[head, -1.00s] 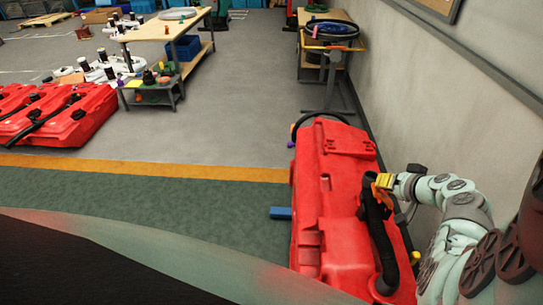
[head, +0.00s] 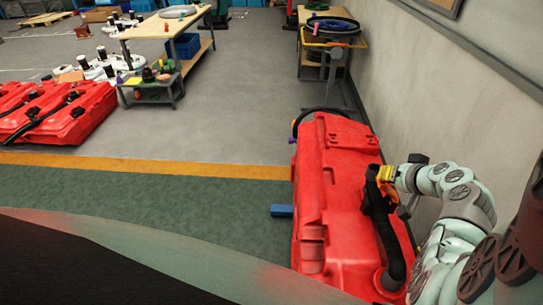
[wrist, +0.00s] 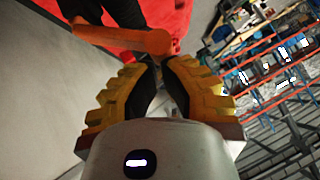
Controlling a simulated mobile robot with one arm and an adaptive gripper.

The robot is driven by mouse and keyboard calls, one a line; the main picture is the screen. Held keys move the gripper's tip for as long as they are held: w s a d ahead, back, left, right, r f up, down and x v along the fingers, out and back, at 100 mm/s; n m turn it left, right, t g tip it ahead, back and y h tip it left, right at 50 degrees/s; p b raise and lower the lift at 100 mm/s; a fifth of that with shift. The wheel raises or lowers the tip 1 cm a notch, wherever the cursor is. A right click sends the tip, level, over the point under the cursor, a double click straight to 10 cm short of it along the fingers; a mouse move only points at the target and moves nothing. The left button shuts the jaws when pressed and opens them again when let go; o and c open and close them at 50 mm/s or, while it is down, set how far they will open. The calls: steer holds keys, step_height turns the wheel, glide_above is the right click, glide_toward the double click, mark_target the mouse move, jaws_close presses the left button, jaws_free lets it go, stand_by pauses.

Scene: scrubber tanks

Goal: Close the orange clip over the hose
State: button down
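The red scrubber tank (head: 335,215) stands at the right in the head view, with a thick black hose (head: 388,235) running along its top. The orange clip (wrist: 125,38) is at the hose, and its arm reaches sideways just beyond my fingertips in the wrist view. It is small in the head view (head: 386,171). My gripper (wrist: 158,64) has yellow ribbed fingers with dark pads, and its tips are almost together at the clip's free end. I see nothing held between them. Whether the tips touch the clip is unclear. The black hose (wrist: 88,10) also shows behind the clip.
A grey wall (head: 440,90) runs close along the right of the tank and my arm. A blue block (head: 281,210) sticks out at the tank's left side. More red tanks (head: 75,115), a small table (head: 150,90) and workbenches stand farther back. The floor left of the tank is clear.

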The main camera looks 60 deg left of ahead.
steer(key=shift+s+a+f+b, duration=0.3)
steer(key=shift+s+a+b, duration=0.1)
steer(key=shift+b, duration=0.55)
steer(key=s+a+f+n+t+h+b, duration=0.1)
steer(key=b, duration=0.1)
steer(key=shift+s+t+b, duration=0.15)
steer(key=shift+t+b, duration=0.15)
steer(key=shift+s+a+f+n+t+h+b, duration=0.35)
steer(key=shift+s+f+t+h+b, duration=0.2)
steer(key=shift+b, duration=0.5)
steer(key=shift+s+a+f+n+t+h+b, duration=0.4)
steer(key=shift+f+b, duration=0.2)
steer(key=shift+b, duration=0.45)
steer(key=shift+d, duration=0.1)
